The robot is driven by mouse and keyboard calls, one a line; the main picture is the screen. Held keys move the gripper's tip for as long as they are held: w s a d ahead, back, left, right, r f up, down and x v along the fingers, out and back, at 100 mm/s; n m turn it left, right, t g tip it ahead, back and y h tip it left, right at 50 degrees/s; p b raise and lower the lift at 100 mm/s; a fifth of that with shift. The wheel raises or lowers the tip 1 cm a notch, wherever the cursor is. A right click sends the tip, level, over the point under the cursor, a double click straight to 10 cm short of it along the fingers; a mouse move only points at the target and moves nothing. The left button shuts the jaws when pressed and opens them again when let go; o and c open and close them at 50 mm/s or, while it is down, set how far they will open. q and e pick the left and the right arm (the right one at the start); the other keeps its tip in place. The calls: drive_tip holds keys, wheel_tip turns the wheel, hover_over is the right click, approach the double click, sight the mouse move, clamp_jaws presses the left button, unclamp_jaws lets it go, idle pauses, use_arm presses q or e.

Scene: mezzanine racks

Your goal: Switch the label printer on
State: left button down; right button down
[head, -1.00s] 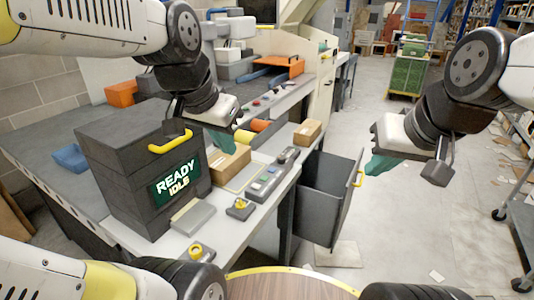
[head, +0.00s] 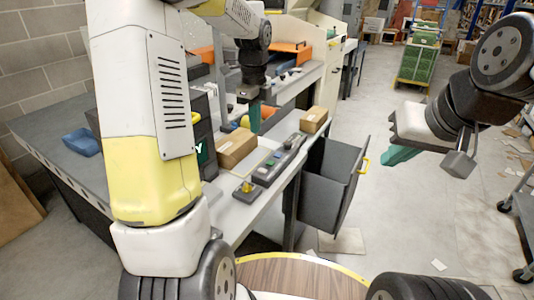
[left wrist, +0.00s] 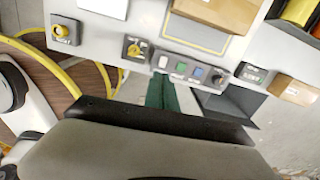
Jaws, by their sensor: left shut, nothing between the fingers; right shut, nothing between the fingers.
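A dark box with a lit green screen (head: 199,152) stands on the bench, mostly hidden behind my left arm; one letter of the screen shows. A grey control strip (head: 277,163) lies along the bench's front edge. My left gripper (head: 255,119) is shut and empty, pointing down over the bench. My right gripper (head: 396,156) is shut and empty over the aisle.
Cardboard boxes (head: 237,149) sit behind the strip. An open grey bin (head: 325,190) hangs off the bench front. A second yellow-topped control (left wrist: 65,32) shows in the left wrist view.

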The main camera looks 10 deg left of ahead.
sight(257, 173)
use_arm(q)
drive_tip(key=shift+w+f+m, duration=0.3)
drive_tip(key=shift+w+f, duration=0.05)
drive_tip(key=shift+f, duration=0.05)
wheel_tip(257, 173, down, 14)
drive_tip(key=shift+r, duration=0.1)
idle(0.5)
drive_tip(key=shift+a+f, duration=0.1)
drive_tip(key=shift+f, duration=0.15)
idle(0.3)
drive_tip(key=shift+s, duration=0.1)
